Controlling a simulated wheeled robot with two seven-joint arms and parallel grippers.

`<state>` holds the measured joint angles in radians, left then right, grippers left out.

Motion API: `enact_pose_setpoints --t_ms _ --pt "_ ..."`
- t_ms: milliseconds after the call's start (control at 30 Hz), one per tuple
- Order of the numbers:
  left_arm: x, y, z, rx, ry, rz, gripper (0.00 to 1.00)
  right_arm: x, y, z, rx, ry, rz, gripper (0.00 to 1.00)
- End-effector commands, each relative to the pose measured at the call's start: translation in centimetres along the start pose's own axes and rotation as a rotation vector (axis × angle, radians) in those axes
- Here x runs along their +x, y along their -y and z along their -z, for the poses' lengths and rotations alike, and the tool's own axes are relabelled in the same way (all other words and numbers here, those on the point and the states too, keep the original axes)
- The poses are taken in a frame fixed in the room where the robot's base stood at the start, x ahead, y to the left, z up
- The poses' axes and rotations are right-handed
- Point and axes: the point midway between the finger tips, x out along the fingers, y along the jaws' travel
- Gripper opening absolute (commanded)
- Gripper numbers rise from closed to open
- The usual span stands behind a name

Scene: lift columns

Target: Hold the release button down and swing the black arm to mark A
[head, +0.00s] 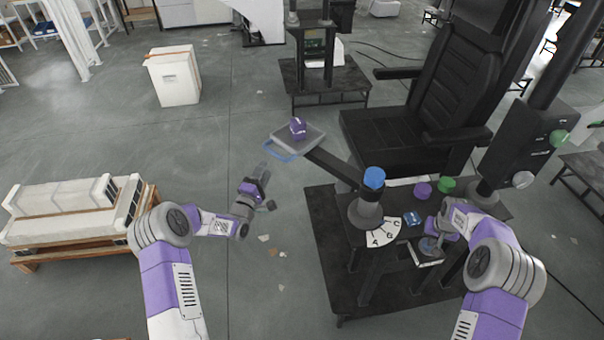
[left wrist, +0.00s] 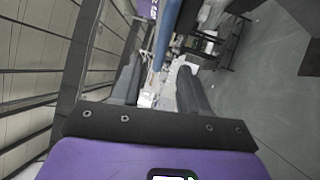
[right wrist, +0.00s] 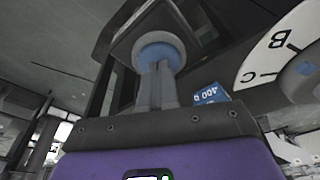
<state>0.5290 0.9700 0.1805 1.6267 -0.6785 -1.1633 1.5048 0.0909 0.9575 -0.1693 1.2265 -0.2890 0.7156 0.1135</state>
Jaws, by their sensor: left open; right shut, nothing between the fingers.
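The black arm (head: 333,168) runs from a grey post with a blue cap (head: 374,177) up and left to a grey tray with a blue handle (head: 281,152). A white dial (head: 385,236) with letters A, B and C lies at the post's foot; the arm points away from these letters. My left gripper (head: 265,170) is open just short of the handle; in the left wrist view the blue bar (left wrist: 166,35) shows between its fingers. My right gripper (right wrist: 157,85) is shut and empty, its tips at the round blue button (right wrist: 158,52). Whether the button is pressed I cannot tell.
A purple object (head: 298,129) sits on the tray. A purple knob (head: 423,190), a green knob (head: 446,185) and a small blue box (head: 412,218) are on the black table (head: 328,225). A black chair (head: 450,90) stands behind. Floor left of the table is mostly free.

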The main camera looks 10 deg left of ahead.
Motion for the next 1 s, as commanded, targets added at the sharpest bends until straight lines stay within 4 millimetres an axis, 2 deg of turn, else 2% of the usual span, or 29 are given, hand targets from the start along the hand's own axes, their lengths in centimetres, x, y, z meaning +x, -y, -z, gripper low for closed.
enact_pose_setpoints --t_ms 200,467,600,767,900,1000 --pt "-1.3 -0.1 0.0 -0.001 0.0 -0.002 0.44 0.2 -0.1 -0.2 0.0 0.005 -0.002 0.0" --pt "-1.4 -0.1 0.0 0.0 0.001 -0.002 0.44 0.2 -0.1 -0.2 0.0 0.005 -0.001 0.0" --pt "-1.4 0.1 0.4 -0.007 -0.014 0.01 0.24 0.2 -0.1 -0.2 0.0 0.005 -0.001 0.0" --pt "-1.5 1.5 3.1 -0.068 -0.117 0.096 0.0 0.2 -0.1 -0.2 0.0 0.005 -0.001 0.0" --pt "-2.2 3.8 6.6 -0.204 -0.259 0.24 0.0 0.2 -0.1 -0.2 0.0 0.005 -0.001 0.0" --pt "-3.1 5.2 8.5 -0.34 -0.341 0.348 0.0 0.2 -0.1 -0.2 0.0 0.005 -0.001 0.0"
